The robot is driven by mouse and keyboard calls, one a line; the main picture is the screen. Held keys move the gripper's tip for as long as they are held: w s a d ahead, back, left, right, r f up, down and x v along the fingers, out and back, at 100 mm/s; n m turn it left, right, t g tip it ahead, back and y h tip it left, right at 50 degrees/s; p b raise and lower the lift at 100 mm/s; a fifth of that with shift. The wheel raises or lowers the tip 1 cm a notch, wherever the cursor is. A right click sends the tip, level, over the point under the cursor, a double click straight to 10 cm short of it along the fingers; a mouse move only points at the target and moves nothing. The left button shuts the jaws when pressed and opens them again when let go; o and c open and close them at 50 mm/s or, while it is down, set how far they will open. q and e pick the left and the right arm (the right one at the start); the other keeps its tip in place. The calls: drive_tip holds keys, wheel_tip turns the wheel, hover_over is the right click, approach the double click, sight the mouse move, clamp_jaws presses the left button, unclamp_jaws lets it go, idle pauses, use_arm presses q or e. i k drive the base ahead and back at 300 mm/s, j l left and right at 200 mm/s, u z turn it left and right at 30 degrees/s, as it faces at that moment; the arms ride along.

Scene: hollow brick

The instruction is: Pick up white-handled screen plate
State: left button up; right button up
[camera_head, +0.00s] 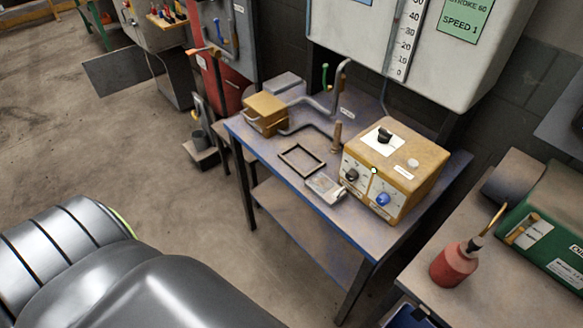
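A small flat greyish plate with a pale, whitish part (325,188) lies on the blue-edged table, just in front of the yellow control box. It may be the white-handled screen plate, but it is too small to make out a mesh or a handle clearly. A dark rectangular open frame (302,160) lies flat just behind and to the left of it. Neither of my grippers shows in the head view.
The table (222,122) also holds a yellow control box (398,165) with knobs, a smaller yellow box (265,113) and bent grey pipes. A red oil can (453,266) stands on a bench at right. Open floor (150,160) lies left of the table.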

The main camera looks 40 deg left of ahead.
sight(330, 192)
drive_tip(key=u, duration=0.75)
